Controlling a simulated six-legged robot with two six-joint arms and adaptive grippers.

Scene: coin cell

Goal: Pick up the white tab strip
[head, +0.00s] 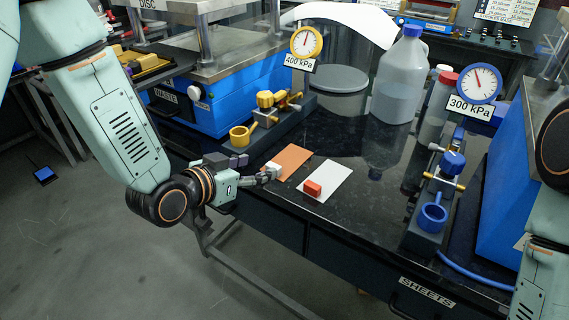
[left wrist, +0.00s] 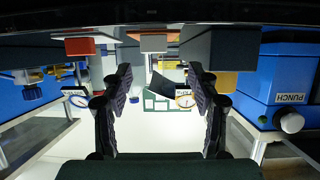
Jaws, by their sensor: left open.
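A copper-coloured strip (head: 292,160) lies near the left edge of the dark bench, with a small white tab block (head: 273,168) at its near end. To its right lies a white strip (head: 331,181) with a red tab block (head: 312,188) on it. My left gripper (head: 265,177) is at the bench edge, close beside the white tab; I cannot tell whether it touches. In the left wrist view its fingers (left wrist: 160,88) stand wide apart with nothing between them. My right gripper is out of view; only part of that arm shows at the right edge.
A brass-fitted fixture (head: 240,136) stands left of the strips; a blue-clamped one (head: 432,214) stands right. The bench between the strips and right fixture is clear.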

